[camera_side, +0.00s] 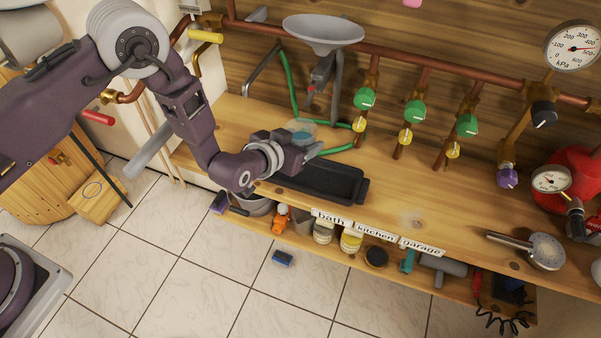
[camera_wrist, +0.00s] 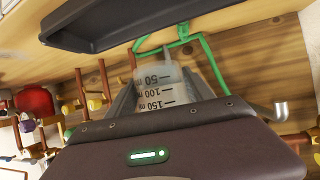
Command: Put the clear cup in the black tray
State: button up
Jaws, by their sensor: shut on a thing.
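The clear cup (camera_wrist: 160,88) has measuring marks and sits between the two fingers of my gripper (camera_wrist: 163,75) in the wrist view. My gripper (camera_side: 304,146) is shut on it. In the side view the cup (camera_side: 301,128) is a faint see-through shape at the fingertips, partly hidden by the gripper. The black tray (camera_side: 335,184) lies on the wooden bench, in front of and below the gripper in the side view. Its left part is hidden by my arm. In the wrist view the tray (camera_wrist: 130,28) crosses the top, apart from the cup. Its visible inside looks empty.
A green hose (camera_side: 291,85) runs down behind the gripper beside a funnel-shaped basin (camera_side: 322,33). Copper pipes with green valves (camera_side: 364,98) stand along the back. A shower head (camera_side: 545,250) lies at the right. The bench right of the tray is mostly clear.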

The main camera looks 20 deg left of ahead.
notch_tip(320, 180, down, 10)
jog(key=shift+r, duration=0.25)
jog(key=shift+f, duration=0.15)
jog(key=o, duration=1.8)
jog(key=shift+c, duration=0.2)
jog(key=shift+s+r, duration=0.1)
jog(key=shift+r, duration=0.1)
jog(key=v, duration=1.2)
